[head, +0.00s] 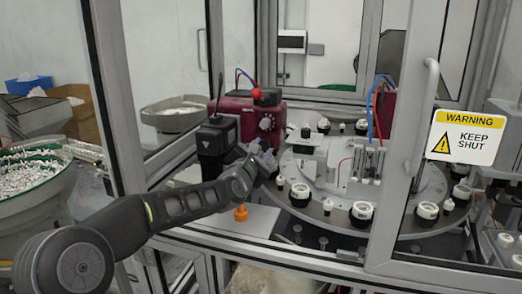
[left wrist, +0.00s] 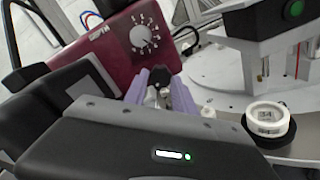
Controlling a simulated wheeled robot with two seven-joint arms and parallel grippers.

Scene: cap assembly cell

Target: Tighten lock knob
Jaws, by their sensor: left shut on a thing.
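My left gripper (head: 264,157) reaches in through the cell opening and is low in front of the maroon unit (head: 240,112). In the left wrist view its purple fingers (left wrist: 161,92) are shut on a small part, the lock knob, just below the maroon unit's face. The fingers hide most of the knob, and its thread and seat cannot be seen. The maroon unit carries a white numbered dial (left wrist: 140,36), which is apart from the fingers. My right gripper is in neither view.
A round turntable (head: 330,214) with several white caps in black holders is right of the gripper. One holder with a white cap (left wrist: 266,117) is close by. A black box (head: 214,140) and an orange knob (head: 240,213) flank my arm. Metal door frames bound the opening.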

